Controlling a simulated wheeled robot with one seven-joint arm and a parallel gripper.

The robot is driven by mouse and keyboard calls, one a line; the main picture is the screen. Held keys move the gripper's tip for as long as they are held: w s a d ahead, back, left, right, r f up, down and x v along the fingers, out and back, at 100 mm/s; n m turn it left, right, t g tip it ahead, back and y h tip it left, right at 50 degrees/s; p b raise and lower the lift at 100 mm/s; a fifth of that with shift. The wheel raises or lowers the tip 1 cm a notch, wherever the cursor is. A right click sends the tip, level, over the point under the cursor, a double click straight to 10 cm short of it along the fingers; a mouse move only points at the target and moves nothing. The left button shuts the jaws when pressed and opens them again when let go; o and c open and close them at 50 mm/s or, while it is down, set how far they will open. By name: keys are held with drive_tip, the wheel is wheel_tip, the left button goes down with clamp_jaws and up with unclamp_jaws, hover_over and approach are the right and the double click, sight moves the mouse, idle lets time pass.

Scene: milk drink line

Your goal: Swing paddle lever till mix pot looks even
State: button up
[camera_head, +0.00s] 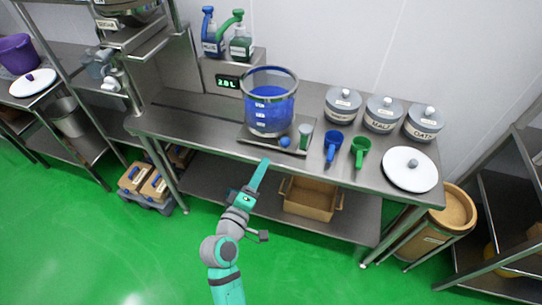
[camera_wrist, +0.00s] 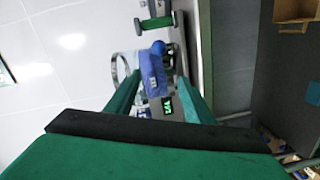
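The mix pot (camera_head: 268,108) is a clear round vessel with a metal rim and white labels, standing upright on a grey base on the steel table. Its visible content looks blue; streaks are too small to tell. A blue ball knob (camera_head: 284,141), apparently the paddle lever's end, sits at the pot's front right. It also shows in the wrist view (camera_wrist: 158,47), beside the pot (camera_wrist: 153,72).
Blue (camera_head: 332,147) and green (camera_head: 360,151) scoops, labelled canisters (camera_head: 383,113) and a white lid (camera_head: 409,168) stand farther right. A "2.0 L" display (camera_head: 228,82) is behind left. The table's left part is clear.

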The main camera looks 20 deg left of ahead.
sight(284, 146)
drive_tip(key=w+m, duration=0.3)
drive_tip(key=w, duration=0.2)
drive_tip(key=w+d+f+m+y, duration=0.1)
drive_tip(key=w+m, duration=0.3)
drive_tip(key=w, duration=0.1)
drive_tip(key=w+d+m+y, duration=0.1)
drive_tip(key=w+m, duration=0.2)
drive_tip(key=w, duration=0.2)
drive_tip(key=shift+w+f+m, duration=0.15)
drive_tip(key=shift+w+m, duration=0.15)
clamp_jaws()
